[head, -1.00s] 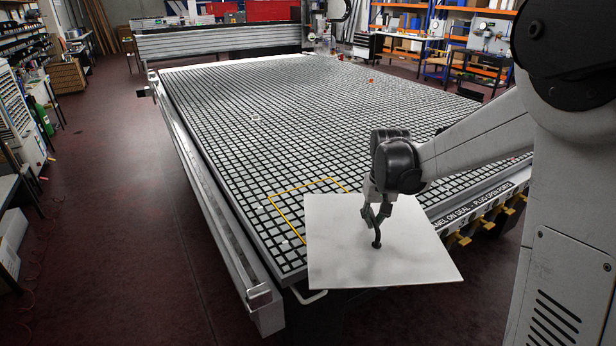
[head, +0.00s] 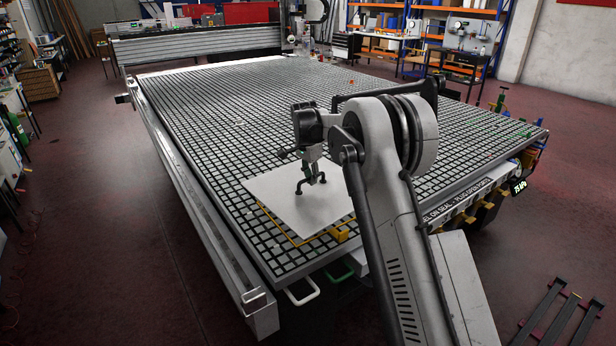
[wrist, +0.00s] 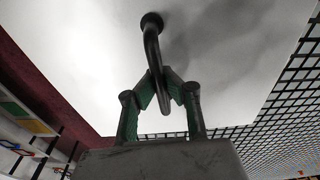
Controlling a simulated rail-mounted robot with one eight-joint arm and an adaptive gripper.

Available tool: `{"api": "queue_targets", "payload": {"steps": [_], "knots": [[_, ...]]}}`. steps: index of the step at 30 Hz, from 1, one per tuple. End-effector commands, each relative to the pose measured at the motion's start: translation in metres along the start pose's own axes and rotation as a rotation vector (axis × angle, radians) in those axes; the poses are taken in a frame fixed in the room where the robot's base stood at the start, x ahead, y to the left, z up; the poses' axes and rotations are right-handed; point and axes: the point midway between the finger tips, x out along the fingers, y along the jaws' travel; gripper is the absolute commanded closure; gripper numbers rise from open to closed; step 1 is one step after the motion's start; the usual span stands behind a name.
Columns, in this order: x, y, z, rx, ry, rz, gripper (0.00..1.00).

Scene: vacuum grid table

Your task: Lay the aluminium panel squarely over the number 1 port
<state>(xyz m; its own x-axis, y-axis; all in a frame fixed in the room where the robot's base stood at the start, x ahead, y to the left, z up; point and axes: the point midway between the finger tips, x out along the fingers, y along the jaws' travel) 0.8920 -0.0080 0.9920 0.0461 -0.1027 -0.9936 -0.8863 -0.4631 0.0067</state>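The aluminium panel (head: 275,192) is a pale square plate over the near corner of the grid table. A yellow square outline (head: 283,234) shows on the grid along the panel's near edges; the rest is hidden beneath it. I cannot tell whether the panel touches the grid or hangs just above it. My gripper (head: 314,176) is closed around the dark bowed handle (head: 299,188) on the panel's top. In the wrist view, my gripper's green-padded fingers (wrist: 165,88) close on the handle (wrist: 152,45). No port number is readable.
The black-and-white grid table (head: 230,110) is mostly clear behind the panel. Yellow levers (head: 463,222) line its near right side, with a small lit display (head: 520,187) nearby. A white handle (head: 302,293) and a green handle (head: 340,269) stick out at the near end.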

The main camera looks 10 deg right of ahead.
Motion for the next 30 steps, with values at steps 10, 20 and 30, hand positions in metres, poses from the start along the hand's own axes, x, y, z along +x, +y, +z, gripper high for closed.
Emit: {"api": "queue_targets", "payload": {"steps": [10,20,30], "knots": [[0.003,-0.018,0.0,0.095,0.007,0.009,1.0],[0.004,-0.018,0.0,0.093,0.005,0.012,1.0],[0.018,-0.018,0.003,0.09,-0.005,0.028,1.0]]}}
